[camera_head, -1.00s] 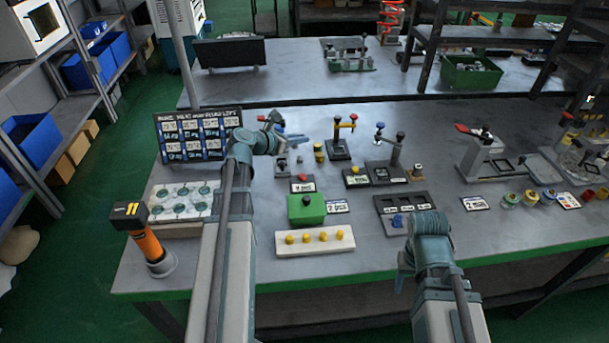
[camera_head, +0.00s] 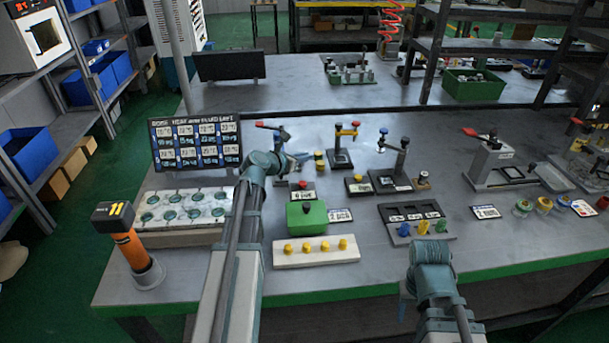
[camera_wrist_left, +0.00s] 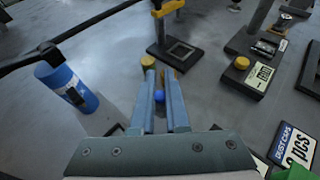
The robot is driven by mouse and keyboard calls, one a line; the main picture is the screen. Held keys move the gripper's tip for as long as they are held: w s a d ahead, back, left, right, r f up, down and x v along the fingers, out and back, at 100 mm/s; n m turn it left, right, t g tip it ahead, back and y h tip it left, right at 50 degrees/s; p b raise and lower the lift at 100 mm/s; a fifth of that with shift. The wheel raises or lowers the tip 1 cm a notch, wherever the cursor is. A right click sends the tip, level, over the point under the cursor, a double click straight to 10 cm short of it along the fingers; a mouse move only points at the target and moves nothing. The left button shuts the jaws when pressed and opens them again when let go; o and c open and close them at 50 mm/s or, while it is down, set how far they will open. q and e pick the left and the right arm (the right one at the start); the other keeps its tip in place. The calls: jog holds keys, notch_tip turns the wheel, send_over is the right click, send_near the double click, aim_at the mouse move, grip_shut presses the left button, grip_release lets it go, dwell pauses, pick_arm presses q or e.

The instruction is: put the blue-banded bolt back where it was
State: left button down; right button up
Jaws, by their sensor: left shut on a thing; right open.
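My left gripper (camera_head: 301,157) is low over the middle of the table, its fingers pointing right in the head view. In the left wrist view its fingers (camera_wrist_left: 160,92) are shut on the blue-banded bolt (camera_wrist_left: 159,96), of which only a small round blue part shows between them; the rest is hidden. A yellow-topped cylinder (camera_head: 319,158) stands just beyond the fingertips; its cap also shows in the left wrist view (camera_wrist_left: 147,62). My right gripper (camera_head: 430,252) is open and empty at the table's front edge, its fingers mostly hidden.

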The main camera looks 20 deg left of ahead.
pick_arm(q)
jog(key=shift+f, duration=0.1)
notch_tip(320, 180, down, 4)
jog(key=b, duration=0.3)
jog(key=shift+b, duration=0.4)
jog(key=shift+r, duration=0.25)
